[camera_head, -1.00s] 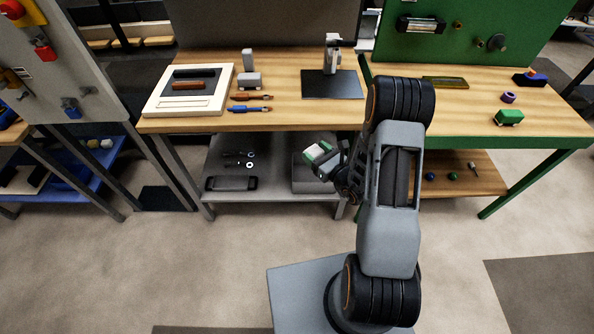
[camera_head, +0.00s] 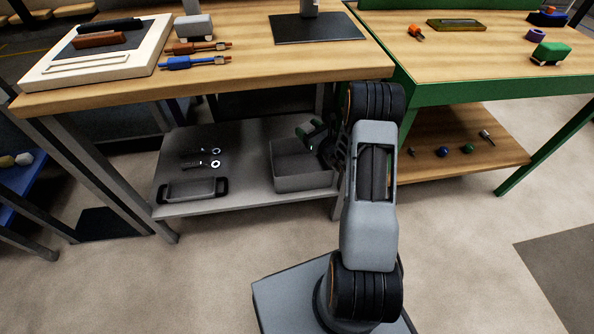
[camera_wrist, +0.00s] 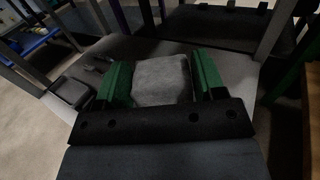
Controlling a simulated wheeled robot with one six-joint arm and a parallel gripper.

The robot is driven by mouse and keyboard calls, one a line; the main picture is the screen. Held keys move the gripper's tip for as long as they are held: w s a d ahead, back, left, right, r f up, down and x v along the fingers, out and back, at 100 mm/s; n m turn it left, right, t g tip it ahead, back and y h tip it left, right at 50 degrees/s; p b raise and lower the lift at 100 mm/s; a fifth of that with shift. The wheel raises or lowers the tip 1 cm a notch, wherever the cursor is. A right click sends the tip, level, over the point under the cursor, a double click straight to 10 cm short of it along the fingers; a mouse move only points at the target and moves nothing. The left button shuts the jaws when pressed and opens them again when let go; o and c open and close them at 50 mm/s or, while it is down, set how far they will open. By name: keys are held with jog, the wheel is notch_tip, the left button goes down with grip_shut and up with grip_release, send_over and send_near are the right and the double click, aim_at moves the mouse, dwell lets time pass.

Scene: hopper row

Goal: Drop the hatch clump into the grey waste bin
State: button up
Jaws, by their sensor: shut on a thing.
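My gripper (camera_head: 311,132) has green fingers and reaches in under the wooden table. It is shut on the hatch clump, a rough grey block (camera_wrist: 162,80) between the fingers in the wrist view. In the head view the clump is mostly hidden by the fingers and shade. The grey waste bin (camera_head: 304,183) is an open box on the lower shelf. My gripper appears above its back right part; the exact height over the rim is hard to tell. I cannot make out the bin in the wrist view.
The tabletop edge (camera_head: 215,88) overhangs the shelf. On the shelf (camera_head: 235,201), left of the bin, lie a dark-handled tray (camera_head: 192,190) and two small tools (camera_head: 201,165). A table leg stands close to the bin's right side. A green workbench (camera_head: 470,92) stands to the right.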

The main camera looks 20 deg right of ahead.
jog(key=shift+w+d+f+b, duration=0.25)
jog(key=shift+w+f+b, duration=0.25)
jog(key=shift+f, duration=0.35)
notch_tip(320, 180, down, 6)
jog(key=b, duration=0.3)
jog(key=shift+r, duration=0.25)
jog(key=o, duration=1)
jog(key=shift+c, duration=0.2)
jog(key=shift+r, duration=0.1)
